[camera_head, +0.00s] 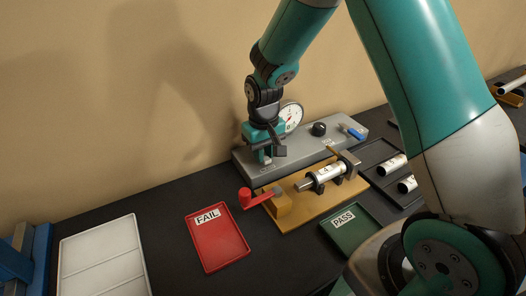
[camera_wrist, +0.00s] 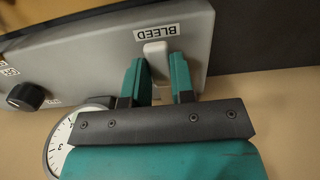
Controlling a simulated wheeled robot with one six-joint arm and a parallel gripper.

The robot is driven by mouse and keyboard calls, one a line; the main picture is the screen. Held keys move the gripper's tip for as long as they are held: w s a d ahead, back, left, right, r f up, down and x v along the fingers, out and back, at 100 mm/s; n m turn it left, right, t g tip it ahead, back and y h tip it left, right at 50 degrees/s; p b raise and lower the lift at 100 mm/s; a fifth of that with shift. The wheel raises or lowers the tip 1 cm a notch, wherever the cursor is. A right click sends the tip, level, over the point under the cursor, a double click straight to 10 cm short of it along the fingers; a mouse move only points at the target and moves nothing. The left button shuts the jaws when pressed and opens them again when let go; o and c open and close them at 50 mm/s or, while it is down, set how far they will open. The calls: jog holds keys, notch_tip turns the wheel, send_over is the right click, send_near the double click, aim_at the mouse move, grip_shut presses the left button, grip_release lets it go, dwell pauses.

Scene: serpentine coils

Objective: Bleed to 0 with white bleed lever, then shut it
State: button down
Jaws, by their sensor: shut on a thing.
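The white bleed lever (camera_wrist: 155,55) stands under the BLEED label (camera_wrist: 157,31) on the grey panel (camera_wrist: 100,45) in the wrist view. My gripper (camera_wrist: 160,72) is shut on this lever, with one teal finger on each side of it. In the head view my gripper (camera_head: 266,155) is at the left end of the grey panel (camera_head: 240,158), and the lever is mostly hidden there. The gauge (camera_head: 292,116) is a white dial behind my gripper; part of its face also shows in the wrist view (camera_wrist: 60,140). I cannot read its needle surely.
A black knob (camera_head: 319,129) and a blue lever (camera_head: 355,134) are on the panel's right part. In front are a tan fixture (camera_head: 290,215) holding a cylinder (camera_head: 327,173), a red crank (camera_head: 246,198), a red FAIL tray (camera_head: 222,247) and a green PASS tray (camera_head: 350,240). A white tray (camera_head: 100,262) lies left.

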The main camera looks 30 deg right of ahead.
jog(key=c, duration=1)
grip_release()
jog(key=shift+o, duration=0.2)
notch_tip(320, 180, up, 18)
jog(key=b, duration=0.2)
jog(key=shift+f+b, duration=0.25)
jog(key=shift+b, duration=0.1)
jog(key=s+a+n+y, duration=0.2)
jog(key=s+a, duration=0.3)
jog(key=s, duration=0.7)
jog(key=s+a+n+y, duration=0.2)
jog(key=s+a+n, duration=0.2)
jog(key=s, duration=0.8)
jog(key=shift+a+f+n, duration=0.3)
jog(key=shift+a+f, duration=0.1)
jog(key=shift+a, duration=0.55)
